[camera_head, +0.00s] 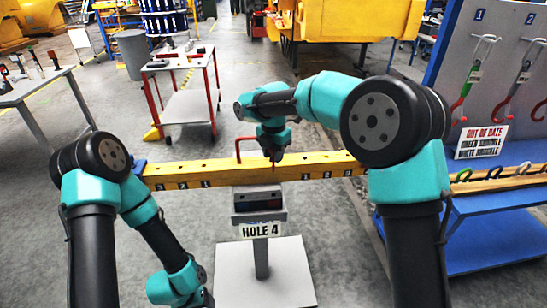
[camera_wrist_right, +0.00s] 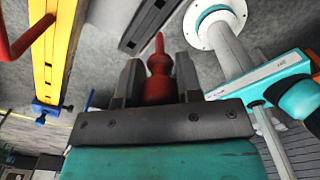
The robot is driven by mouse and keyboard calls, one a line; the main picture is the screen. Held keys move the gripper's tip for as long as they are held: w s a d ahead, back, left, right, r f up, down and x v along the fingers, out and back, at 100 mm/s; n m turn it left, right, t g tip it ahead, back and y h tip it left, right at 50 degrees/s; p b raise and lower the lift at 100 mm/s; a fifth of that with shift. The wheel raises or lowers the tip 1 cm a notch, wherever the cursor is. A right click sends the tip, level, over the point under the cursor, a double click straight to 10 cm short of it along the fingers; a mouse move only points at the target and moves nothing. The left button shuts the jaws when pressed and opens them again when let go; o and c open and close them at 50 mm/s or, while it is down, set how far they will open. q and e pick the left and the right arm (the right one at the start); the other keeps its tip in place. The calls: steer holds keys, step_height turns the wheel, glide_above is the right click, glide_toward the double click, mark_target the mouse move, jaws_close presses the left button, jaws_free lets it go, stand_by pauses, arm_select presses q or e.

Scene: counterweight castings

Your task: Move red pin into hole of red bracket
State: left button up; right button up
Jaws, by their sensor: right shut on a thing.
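My right gripper (camera_head: 274,150) is over the yellow beam, near its middle. In the right wrist view the two dark fingers (camera_wrist_right: 158,82) are shut on the red pin (camera_wrist_right: 158,62), whose narrow tip points away from the gripper. A little of the pin shows in the head view (camera_head: 276,156). The red bracket (camera_head: 238,150) rises from the beam just left of the gripper; a red bar at the left edge of the wrist view (camera_wrist_right: 20,42) looks like part of it. The pin looks apart from it. I cannot make out the bracket's hole. My left arm hangs low at left; its gripper is not visible.
The numbered yellow beam (camera_head: 210,172) runs across the middle. Before it stands a grey post with a dark-topped block (camera_head: 258,193) and a "HOLE 4" label (camera_head: 260,230). A blue bench (camera_head: 490,240) and shackle board (camera_head: 510,70) are at right. A trolley (camera_head: 180,62) stands behind.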

steer(key=shift+r, duration=2)
